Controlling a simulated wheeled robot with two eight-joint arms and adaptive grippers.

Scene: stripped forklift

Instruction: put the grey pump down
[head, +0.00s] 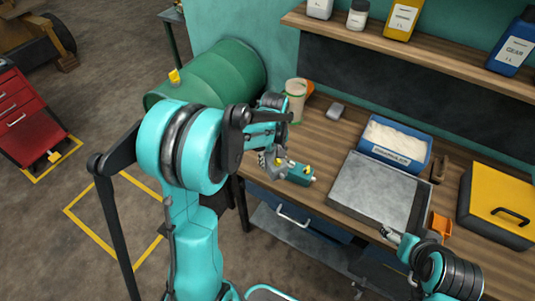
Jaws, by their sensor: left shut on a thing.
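The grey pump (273,163), with a teal-grey block and yellow caps at its right end, is at the left front edge of the wooden workbench (325,145). My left gripper (268,150) is shut on it from above and behind my arm, which hides part of the grip. I cannot tell whether the pump touches the bench top or hangs just above it. My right gripper (391,236) is low at the right, by the front edge of the grey tray (365,185); its fingers are too small to read.
A blue bin (400,155) with pale contents stands behind the tray. A yellow-lidded case (500,195) and an orange item (440,226) are at the right. A beige cup (296,95) stands behind the pump. A green drum (215,75) is left. Bare bench shows between cup and tray.

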